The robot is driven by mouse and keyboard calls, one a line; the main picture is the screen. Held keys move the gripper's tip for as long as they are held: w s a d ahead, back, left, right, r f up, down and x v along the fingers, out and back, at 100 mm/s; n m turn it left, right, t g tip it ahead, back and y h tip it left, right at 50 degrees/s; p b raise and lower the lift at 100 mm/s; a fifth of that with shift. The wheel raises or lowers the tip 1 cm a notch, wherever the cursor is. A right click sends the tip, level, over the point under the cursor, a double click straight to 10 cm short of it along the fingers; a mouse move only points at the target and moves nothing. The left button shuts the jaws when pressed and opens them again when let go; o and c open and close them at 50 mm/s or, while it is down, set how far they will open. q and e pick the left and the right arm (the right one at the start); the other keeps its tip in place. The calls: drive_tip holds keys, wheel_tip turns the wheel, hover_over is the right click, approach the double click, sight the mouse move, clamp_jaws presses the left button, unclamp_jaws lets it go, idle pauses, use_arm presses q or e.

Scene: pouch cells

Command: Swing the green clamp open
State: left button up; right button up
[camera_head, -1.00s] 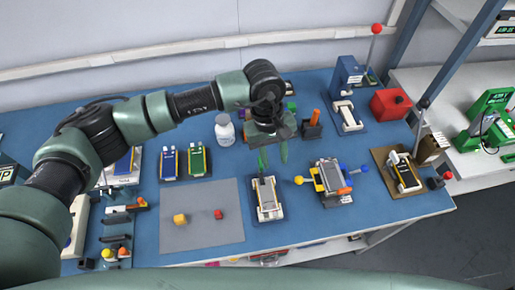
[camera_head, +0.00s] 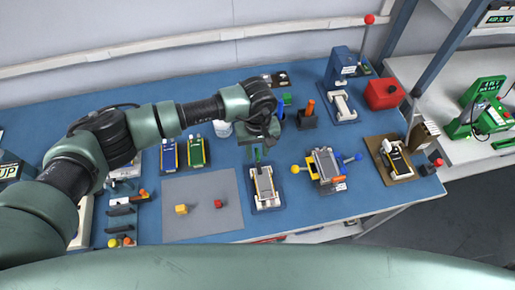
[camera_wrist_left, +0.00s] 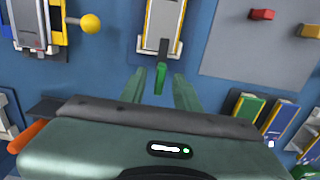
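The green clamp (camera_wrist_left: 160,78) is a small bright green lever at the near end of a white fixture in the left wrist view. It also shows in the head view (camera_head: 258,155) at the back end of the white fixture (camera_head: 266,205), which holds a grey cell. My left gripper (camera_wrist_left: 160,82) is open, with one pale green finger on each side of the clamp and a gap to it on both sides. No contact shows. In the head view my left gripper (camera_head: 258,152) is over the back end of the fixture. My right gripper is not in view.
A fixture with yellow and blue knobs (camera_head: 325,166) stands just right of the white fixture. A grey mat (camera_head: 205,222) with a yellow block (camera_head: 181,210) and a red block (camera_head: 218,204) lies left. An orange-handled tool (camera_head: 309,108) stands behind on the right.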

use_arm(q)
drive_tip(key=c, duration=0.6)
clamp_jaws()
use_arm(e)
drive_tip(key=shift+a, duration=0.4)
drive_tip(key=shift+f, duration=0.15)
use_arm(q)
drive_tip(key=shift+f+n+b, duration=0.15)
drive_tip(key=shift+n+b, duration=0.25)
drive_tip(key=shift+b, duration=0.25)
drive_tip(key=n+b, duration=1.3)
drive_tip(key=b, duration=0.3)
drive_tip(key=shift+w+n, duration=0.1)
drive_tip(key=shift+n, duration=0.2)
drive_tip(key=shift+r+n+b, duration=0.2)
drive_tip(key=shift+n+b, duration=1.3)
drive_tip(key=shift+n, duration=0.3)
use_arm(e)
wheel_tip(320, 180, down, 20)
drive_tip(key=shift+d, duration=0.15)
use_arm(q)
drive_tip(key=o, duration=0.6)
unclamp_jaws()
